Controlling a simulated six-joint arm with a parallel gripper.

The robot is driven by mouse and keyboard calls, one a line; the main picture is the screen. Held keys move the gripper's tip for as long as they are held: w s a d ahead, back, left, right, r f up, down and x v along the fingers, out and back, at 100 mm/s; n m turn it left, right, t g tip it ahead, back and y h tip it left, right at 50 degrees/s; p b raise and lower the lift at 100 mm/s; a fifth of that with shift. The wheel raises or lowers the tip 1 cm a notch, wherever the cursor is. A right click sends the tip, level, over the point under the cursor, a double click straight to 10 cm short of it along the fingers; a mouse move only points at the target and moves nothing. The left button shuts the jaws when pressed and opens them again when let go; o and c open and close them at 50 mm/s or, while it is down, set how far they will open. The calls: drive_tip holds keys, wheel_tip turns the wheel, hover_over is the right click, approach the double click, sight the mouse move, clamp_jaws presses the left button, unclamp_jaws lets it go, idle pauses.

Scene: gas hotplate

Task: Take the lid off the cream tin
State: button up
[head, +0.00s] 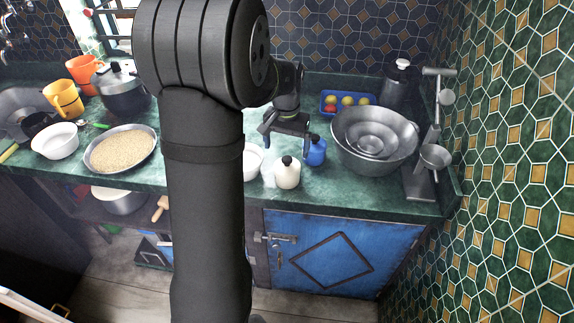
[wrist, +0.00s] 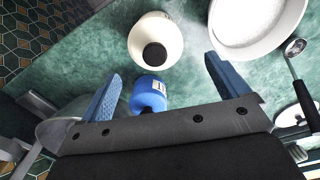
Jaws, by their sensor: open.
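The cream tin (head: 287,176) stands upright on the green counter with its black lid (head: 287,160) on. In the wrist view the cream tin (wrist: 160,28) and its dark lid (wrist: 155,54) are beyond the fingertips. A blue tin (head: 316,153) with a black lid stands just behind and to the right of it. My gripper (head: 286,134) is open and empty, above the counter behind the tins. In the wrist view the blue tin (wrist: 149,92) shows between the spread blue fingers of my gripper (wrist: 162,68), partly hidden by the gripper's body.
A white bowl (head: 252,160) stands left of the cream tin. Large nested metal bowls (head: 345,134), a blue tray of fruit (head: 326,106) and a metal stand (head: 418,184) are to the right. A pan of grain (head: 122,149) is left. Some counter before the tins is clear.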

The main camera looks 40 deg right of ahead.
sight(286, 159)
drive_tip(key=f, duration=0.2)
drive_tip(key=s+f, duration=0.1)
drive_tip(key=shift+a+f, duration=0.35)
drive_tip(key=shift+f, duration=0.55)
drive_tip(key=c, duration=1.1)
drive_tip(key=shift+o, duration=0.2)
